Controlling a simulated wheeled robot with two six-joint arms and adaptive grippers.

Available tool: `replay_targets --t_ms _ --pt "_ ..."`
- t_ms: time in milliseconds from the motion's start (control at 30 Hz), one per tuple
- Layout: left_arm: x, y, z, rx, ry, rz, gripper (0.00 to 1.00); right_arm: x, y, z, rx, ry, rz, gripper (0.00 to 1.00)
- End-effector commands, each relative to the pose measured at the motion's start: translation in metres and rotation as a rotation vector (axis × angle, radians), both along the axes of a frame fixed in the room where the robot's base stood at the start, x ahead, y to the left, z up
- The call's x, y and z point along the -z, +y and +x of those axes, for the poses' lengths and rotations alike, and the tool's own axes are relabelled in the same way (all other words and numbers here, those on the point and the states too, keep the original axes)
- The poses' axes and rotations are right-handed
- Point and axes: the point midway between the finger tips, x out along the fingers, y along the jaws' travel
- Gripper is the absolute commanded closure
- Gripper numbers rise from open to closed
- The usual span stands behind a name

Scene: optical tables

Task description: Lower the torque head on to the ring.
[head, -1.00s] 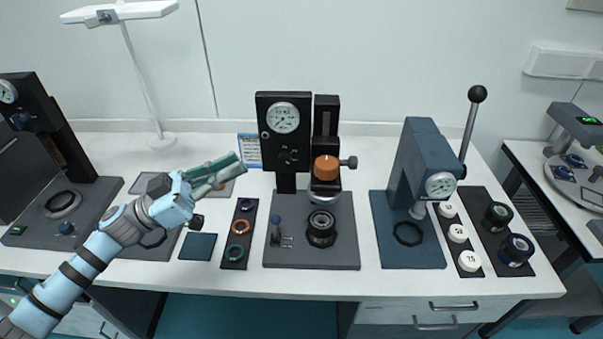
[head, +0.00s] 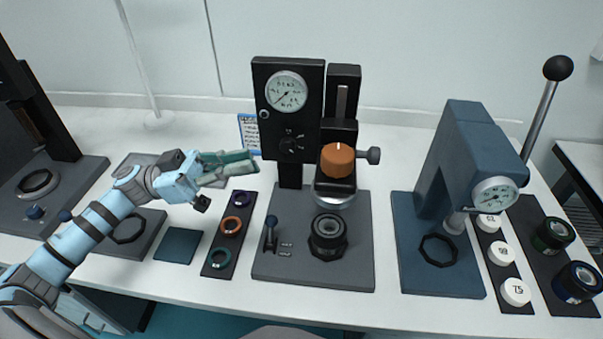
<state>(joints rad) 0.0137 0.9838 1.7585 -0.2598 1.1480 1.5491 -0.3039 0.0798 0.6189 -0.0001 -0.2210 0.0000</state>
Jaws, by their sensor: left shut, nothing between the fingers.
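The torque head, an orange knob (head: 337,160) above a silver disc (head: 334,195), sits on a black slide column (head: 343,95) with a side knob (head: 374,155). The disc hangs above and a little behind a black ringed lens barrel (head: 327,238) that stands upright on the grey base plate (head: 270,262). They look apart. A dial gauge (head: 286,91) is on the black panel to the left. My left gripper (head: 252,164) is shut and empty, left of the panel, with its green fingers pointing right. My right gripper is not in view.
A small lever (head: 271,233) stands at the base plate's left. A dark strip with coloured rings (head: 231,226) and a teal pad (head: 177,245) lie to the left. A blue press (head: 465,170) with a tall lever (head: 541,110) stands right, beside white discs (head: 502,254) and dark lens barrels (head: 577,282).

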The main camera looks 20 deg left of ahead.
Motion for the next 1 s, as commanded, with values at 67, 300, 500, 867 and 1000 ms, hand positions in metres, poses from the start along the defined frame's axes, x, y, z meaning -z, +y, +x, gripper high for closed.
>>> replay_targets --t_ms 67,300,500,867,1000 --pt "-0.001 -0.001 0.0 0.0 0.0 0.0 1.0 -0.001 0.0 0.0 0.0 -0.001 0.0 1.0" --pt "-0.012 -0.026 0.006 0.003 -0.005 -0.004 1.0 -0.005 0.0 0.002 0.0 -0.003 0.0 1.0" --pt "-0.027 -0.066 0.017 0.003 -0.006 -0.006 1.0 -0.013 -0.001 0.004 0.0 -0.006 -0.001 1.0" --pt "0.001 -0.092 0.024 0.0 0.002 -0.002 1.0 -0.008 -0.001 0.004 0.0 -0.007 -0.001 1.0" --pt "0.007 -0.092 0.024 0.0 0.001 -0.001 1.0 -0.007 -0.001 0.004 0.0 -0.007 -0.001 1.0"
